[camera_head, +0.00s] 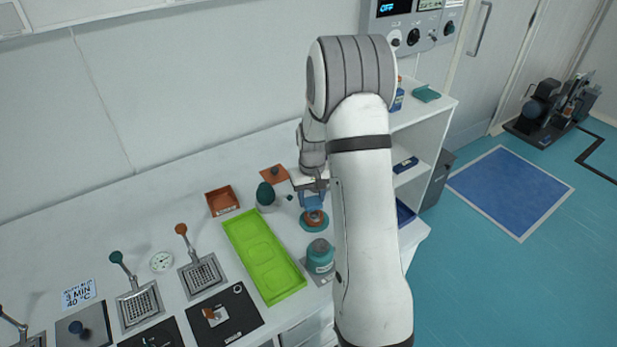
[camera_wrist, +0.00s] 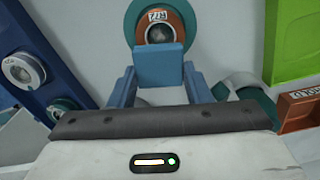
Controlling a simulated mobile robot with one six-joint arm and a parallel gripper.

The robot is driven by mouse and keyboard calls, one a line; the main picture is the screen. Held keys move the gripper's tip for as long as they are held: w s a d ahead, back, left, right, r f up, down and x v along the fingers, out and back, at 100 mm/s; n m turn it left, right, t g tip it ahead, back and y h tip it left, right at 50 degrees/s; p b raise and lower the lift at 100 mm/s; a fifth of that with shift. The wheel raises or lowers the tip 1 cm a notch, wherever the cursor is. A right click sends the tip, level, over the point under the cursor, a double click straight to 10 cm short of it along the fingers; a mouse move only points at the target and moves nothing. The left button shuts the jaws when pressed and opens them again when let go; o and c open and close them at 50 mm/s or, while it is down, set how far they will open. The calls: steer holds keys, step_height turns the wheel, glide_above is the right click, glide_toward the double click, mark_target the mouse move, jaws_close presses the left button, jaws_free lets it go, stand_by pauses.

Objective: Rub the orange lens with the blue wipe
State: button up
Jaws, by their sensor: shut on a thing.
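My gripper (camera_head: 312,190) is shut on the blue wipe (camera_head: 313,202), a small block that also shows between my two blue fingers in the wrist view (camera_wrist: 158,66). The orange lens (camera_head: 315,218) is a round orange piece on a wider teal base on the white bench. In the wrist view the orange lens (camera_wrist: 178,22) shows a white label and a clear round centre. The wipe covers the lower edge of the lens in that view. I cannot tell whether they touch. In the head view the wipe is just behind the lens, partly beside my arm.
A lime green tray (camera_head: 234,228) lies left of the lens, with a brown bin (camera_head: 222,201) beyond it. A teal jar (camera_head: 320,258) stands in front. A dark green knobbed piece (camera_head: 265,193) is close on the left. White shelves (camera_head: 428,133) rise at right.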

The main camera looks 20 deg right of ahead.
mark_target(311, 200)
steer(key=shift+s+a+r+p, duration=0.1)
steer(key=shift+s+r+p, duration=0.1)
steer(key=shift+r, duration=0.4)
steer(key=shift+s+r+p, duration=0.1)
steer(key=shift+r+p, duration=0.1)
steer(key=shift+r, duration=0.35)
steer(key=shift+w+r+p, duration=0.25)
steer(key=shift+r+p, duration=0.15)
steer(key=shift+r, duration=0.3)
steer(key=shift+s+r+p, duration=0.1)
steer(key=shift+r+p, duration=0.65)
steer(key=shift+r, duration=0.6)
steer(key=shift+s+f, duration=0.1)
